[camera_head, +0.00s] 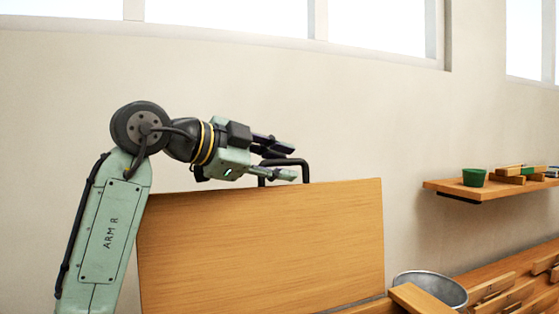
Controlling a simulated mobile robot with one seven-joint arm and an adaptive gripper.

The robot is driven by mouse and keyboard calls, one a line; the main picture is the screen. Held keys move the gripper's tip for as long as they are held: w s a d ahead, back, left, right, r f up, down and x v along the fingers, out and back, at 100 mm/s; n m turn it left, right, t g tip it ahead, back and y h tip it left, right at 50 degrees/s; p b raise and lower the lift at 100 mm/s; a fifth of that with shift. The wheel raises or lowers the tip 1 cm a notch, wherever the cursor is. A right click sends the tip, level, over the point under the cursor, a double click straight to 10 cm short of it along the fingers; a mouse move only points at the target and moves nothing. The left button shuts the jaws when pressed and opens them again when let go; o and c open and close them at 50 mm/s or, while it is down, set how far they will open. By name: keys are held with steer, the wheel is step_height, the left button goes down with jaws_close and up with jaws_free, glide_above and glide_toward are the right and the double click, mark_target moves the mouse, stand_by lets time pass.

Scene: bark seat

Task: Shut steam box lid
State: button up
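The steam box lid (265,245) is a wide wooden panel standing up on edge in front of me, in the open position. A black bar handle (303,165) rises from its top edge. My gripper (291,162) is at the handle, pointing right, with its two fingers apart, one above and one below. The handle's bar shows between the fingers in the picture; I cannot tell whether they touch it. The rest of the steam box is mostly hidden or out of view below.
A metal bucket (432,287) stands right of the lid, by a wooden beam (420,300). Slatted wooden benches (510,285) fill the lower right. The wall above the lid is clear.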

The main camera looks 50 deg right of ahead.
steer(key=shift+c, duration=0.3)
jaws_close()
stand_by(0.6)
